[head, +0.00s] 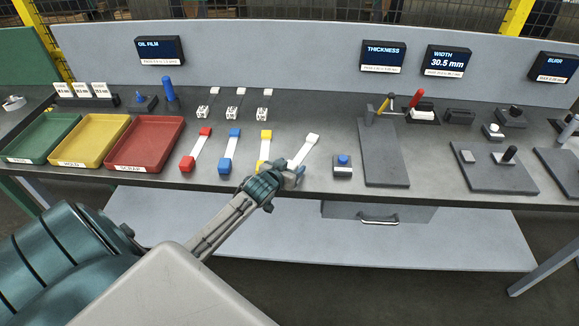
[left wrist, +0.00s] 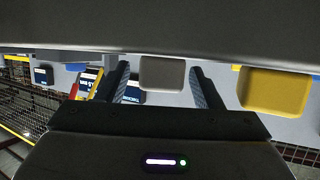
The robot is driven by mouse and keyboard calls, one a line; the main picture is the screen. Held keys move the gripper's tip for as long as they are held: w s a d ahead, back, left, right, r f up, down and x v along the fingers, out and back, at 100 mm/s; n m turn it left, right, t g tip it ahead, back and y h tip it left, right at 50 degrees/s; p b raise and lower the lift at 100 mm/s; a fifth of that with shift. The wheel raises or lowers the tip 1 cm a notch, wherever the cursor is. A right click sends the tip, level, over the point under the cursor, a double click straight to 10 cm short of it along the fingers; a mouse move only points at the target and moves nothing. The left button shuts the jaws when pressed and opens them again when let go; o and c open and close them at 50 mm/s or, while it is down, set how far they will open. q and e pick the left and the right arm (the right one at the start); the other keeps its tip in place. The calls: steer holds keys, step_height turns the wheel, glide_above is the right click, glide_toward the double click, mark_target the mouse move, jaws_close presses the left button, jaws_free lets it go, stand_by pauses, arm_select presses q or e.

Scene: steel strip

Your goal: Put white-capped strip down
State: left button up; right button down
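The white-capped strip (head: 303,150) lies at the right end of a row of strips, or just over the bench; I cannot tell if it touches. It is turned at a different angle from the yellow-capped strip (head: 265,147) beside it. My left gripper (head: 293,174) is at its near end and hides that end in the head view. In the left wrist view, the fingers stand apart on either side of the pale cap (left wrist: 162,73), with a visible gap on both sides. A yellow cap (left wrist: 275,92) shows outside the fingers. My right gripper is not in view.
Red-capped (head: 196,150) and blue-capped (head: 230,150) strips lie further left. Green (head: 22,160), yellow (head: 70,163) and red (head: 122,168) trays are at the left. A small block with a blue button (head: 343,168) and a grey plate (head: 386,178) stand to the right.

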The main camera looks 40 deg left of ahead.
arm_select(q)
steer(key=shift+s, duration=0.45)
steer(key=b+v, duration=0.2)
steer(key=v, duration=0.8)
steer(key=shift+r, duration=0.15)
